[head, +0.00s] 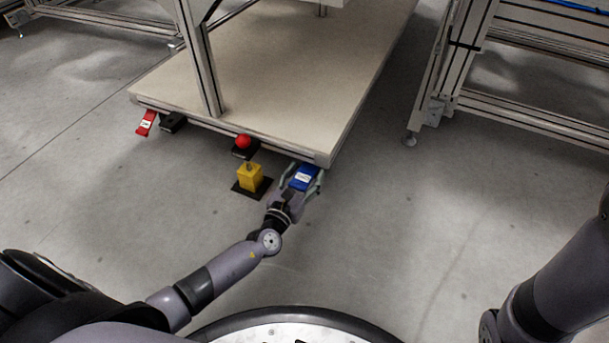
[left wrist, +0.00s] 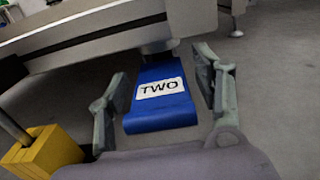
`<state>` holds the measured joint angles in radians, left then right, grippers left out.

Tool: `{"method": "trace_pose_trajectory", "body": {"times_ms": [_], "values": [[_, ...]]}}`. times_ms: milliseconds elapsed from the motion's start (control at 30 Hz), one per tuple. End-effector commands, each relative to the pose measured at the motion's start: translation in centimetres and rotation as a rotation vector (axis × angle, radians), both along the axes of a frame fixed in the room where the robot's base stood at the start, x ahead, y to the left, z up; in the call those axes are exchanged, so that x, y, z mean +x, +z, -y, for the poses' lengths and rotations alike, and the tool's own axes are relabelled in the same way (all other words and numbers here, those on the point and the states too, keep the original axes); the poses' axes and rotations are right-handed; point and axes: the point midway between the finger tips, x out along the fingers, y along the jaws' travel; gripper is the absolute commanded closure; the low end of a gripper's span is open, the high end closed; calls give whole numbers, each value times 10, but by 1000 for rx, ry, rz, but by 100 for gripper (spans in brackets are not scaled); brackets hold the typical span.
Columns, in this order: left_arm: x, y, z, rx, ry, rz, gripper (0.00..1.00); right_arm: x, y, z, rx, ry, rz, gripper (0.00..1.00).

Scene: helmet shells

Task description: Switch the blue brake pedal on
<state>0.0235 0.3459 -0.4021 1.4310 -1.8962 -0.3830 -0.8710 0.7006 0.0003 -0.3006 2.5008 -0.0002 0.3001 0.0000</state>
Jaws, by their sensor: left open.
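The blue brake pedal (head: 303,178) sticks out from the front edge of the low platform, near its right corner. In the left wrist view the blue pedal (left wrist: 161,112) carries a white label reading "TWO" and slopes down toward me. My left gripper (head: 304,180) is open, with one finger on each side of the pedal. In the left wrist view the open left gripper (left wrist: 165,95) shows a gap on both sides; I cannot tell whether it touches the pedal. Of my right arm only links show at the right edge; its gripper is out of view.
A yellow block (head: 250,178) on a dark base, with a red knob (head: 243,141) above it, stands just left of the pedal. A red pedal (head: 146,123) is at the platform's left corner. The platform (head: 290,70) is beige. A metal frame (head: 530,120) stands right; floor between is clear.

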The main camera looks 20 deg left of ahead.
Motion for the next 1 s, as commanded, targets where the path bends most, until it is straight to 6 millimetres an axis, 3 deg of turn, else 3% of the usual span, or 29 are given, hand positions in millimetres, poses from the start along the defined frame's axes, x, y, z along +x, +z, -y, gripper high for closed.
{"method": "trace_pose_trajectory", "body": {"times_ms": [900, 1000], "values": [[-1, 0, 1, 0, -2, -1, 99, 1, 0, 0, 0, -1, -1, 40], [-1, 0, 2, 0, -3, -1, 100, 1, 0, 0, 0, -1, -1, 40]]}}
